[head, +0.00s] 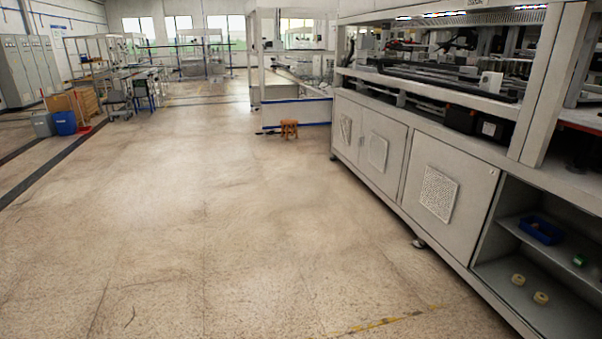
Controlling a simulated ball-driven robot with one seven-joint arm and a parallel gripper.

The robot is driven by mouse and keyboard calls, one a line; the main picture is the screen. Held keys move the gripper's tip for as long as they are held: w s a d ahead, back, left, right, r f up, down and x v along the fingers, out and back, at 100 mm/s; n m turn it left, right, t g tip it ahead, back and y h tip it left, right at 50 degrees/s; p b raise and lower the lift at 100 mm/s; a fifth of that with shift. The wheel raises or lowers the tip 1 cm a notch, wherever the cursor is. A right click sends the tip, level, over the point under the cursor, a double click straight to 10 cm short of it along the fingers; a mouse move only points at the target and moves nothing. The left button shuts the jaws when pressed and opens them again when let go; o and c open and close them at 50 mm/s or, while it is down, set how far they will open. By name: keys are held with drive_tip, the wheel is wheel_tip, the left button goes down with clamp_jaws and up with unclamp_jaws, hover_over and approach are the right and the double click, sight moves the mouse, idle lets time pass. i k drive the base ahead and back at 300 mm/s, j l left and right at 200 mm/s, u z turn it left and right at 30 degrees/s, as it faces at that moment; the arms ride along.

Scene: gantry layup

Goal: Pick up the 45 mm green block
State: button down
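A small green object (579,260), which looks like the green block, sits in the open shelf bay of the long grey machine cabinet at the lower right. It appears to lie on the upper shelf near its front edge, to the right of and nearer than a blue tray (541,231). It is too small to tell its exact size or shape. My gripper is not in view, so nothing shows of whether it holds anything.
Two beige round pieces (518,280) rest on the lower shelf. The grey cabinet (440,190) runs along the right side, with closed doors beyond the bay. The floor (220,230) ahead and left is wide and clear.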

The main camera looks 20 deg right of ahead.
sight(579, 260)
drive_tip(key=i+j+u, duration=0.15)
drive_tip(key=i, duration=0.2)
drive_tip(key=i+j+u, duration=0.15)
drive_tip(key=i, duration=0.25)
drive_tip(key=i+l+z, duration=0.1)
drive_tip(key=i+z, duration=0.6)
drive_tip(key=i+j+z, duration=0.1)
drive_tip(key=i+z, duration=0.25)
drive_tip(key=i+l+z, duration=0.1)
drive_tip(key=z, duration=0.3)
drive_tip(key=i+z, duration=0.4)
drive_tip(key=i+j+z, duration=0.1)
drive_tip(key=z, duration=0.35)
drive_tip(key=i+j+z, duration=0.15)
drive_tip(key=z, duration=0.25)
drive_tip(key=i+j+z, duration=0.2)
drive_tip(key=z, duration=0.2)
drive_tip(key=i+j+z, duration=0.45)
drive_tip(key=i, duration=0.05)
